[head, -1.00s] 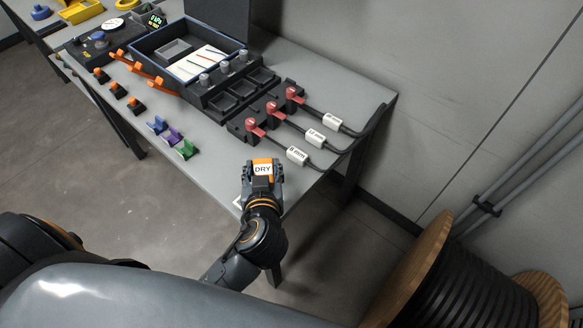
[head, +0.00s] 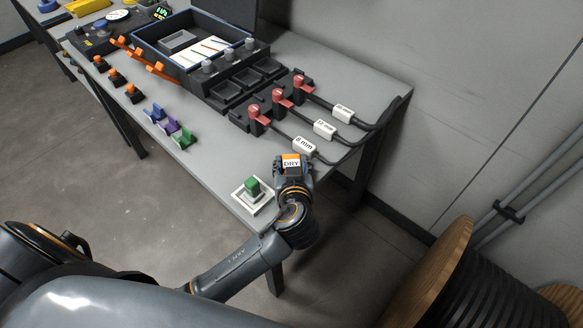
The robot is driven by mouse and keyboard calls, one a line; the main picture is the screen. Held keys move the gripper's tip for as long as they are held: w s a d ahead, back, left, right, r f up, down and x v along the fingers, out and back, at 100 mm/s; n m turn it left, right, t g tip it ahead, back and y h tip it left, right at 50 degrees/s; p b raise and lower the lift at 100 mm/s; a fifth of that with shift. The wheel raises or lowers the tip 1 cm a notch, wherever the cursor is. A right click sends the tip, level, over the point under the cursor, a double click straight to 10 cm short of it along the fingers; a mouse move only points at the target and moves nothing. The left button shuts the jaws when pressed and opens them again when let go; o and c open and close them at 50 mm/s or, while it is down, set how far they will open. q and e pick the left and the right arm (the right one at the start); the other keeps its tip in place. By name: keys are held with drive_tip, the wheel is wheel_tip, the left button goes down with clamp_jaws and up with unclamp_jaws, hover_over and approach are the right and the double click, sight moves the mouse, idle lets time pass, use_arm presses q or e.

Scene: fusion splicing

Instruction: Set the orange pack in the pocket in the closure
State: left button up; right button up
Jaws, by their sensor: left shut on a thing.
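The orange pack (head: 291,157) has a white label reading DRY. My left gripper (head: 292,166) is shut on it at the front right of the bench, and the pack sits upright between the fingers. The closure (head: 150,53) is a dark box with a blue rim and a raised lid at the back of the bench. Inside it are a grey open-topped pocket (head: 178,41) and a white tray with thin coloured strips (head: 206,47). The pocket looks empty. The gripper is well to the front right of the closure. My right gripper is not in view.
Black bins (head: 228,92) and red-clamped cables (head: 283,98) stand between gripper and closure. Coloured clips (head: 168,128) and orange-topped pieces (head: 133,92) line the front edge.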

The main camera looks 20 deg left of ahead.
use_arm(q)
drive_tip(key=shift+r, duration=0.1)
drive_tip(key=o, duration=0.8)
drive_tip(key=shift+c, duration=0.2)
